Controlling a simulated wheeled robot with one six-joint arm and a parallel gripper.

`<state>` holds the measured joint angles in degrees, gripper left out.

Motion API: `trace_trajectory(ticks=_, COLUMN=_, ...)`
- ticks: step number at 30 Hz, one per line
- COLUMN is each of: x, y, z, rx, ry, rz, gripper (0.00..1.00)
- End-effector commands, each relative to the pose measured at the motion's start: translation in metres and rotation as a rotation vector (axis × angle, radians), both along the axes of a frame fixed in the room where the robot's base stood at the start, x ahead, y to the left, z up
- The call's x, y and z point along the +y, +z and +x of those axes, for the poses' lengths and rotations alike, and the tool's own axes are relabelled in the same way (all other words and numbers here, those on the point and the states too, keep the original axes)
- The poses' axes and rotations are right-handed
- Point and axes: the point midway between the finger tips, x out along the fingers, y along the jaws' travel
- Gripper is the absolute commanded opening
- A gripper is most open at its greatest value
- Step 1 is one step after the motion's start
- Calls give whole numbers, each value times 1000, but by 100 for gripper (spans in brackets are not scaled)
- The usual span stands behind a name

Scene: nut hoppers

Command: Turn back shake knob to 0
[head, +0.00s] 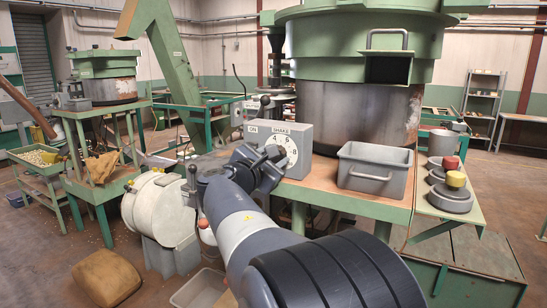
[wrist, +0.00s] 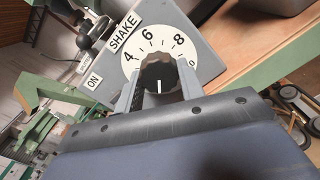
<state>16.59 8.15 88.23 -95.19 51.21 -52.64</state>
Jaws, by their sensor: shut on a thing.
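The shake control box (head: 303,160) is grey with ON and SHAKE labels. It stands on the green bench below the large hopper. Its white dial (wrist: 181,45) shows 4, 6, 8 and a partly covered 10. The low end of the scale is hidden behind my gripper. The dark ribbed shake knob (wrist: 157,70) sits at the dial's centre. A white line on it points toward the bottom of the wrist picture. My gripper (wrist: 160,82) is shut on the knob, one finger on each side. In the head view my gripper (head: 262,166) covers the knob.
A grey bin (head: 375,172) stands on the bench right of the box. Round grey weights (head: 449,198) with red and yellow tops sit farther right. A pale drum-shaped machine (head: 158,210) is left of my arm. A sack (head: 106,278) lies on the floor.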

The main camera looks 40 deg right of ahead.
Motion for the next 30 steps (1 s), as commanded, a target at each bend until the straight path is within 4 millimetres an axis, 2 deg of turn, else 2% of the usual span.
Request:
trace_trajectory(ticks=4, x=0, y=-1, z=0, rx=4, ry=0, rz=1, gripper=14)
trace_trajectory(ticks=5, x=0, y=-1, z=0, rx=4, ry=0, rz=1, gripper=39)
trace_trajectory(ticks=12, x=0, y=-1, z=0, rx=1, ry=0, rz=1, gripper=59)
trace_trajectory(ticks=22, x=6, y=-1, z=-2, rx=-1, ry=2, rz=0, gripper=59)
trace_trajectory(ticks=26, x=23, y=-2, z=-8, rx=-3, ry=5, rz=1, gripper=59)
trace_trajectory(ticks=30, x=49, y=-2, z=-19, rx=-1, ry=7, rz=0, gripper=59)
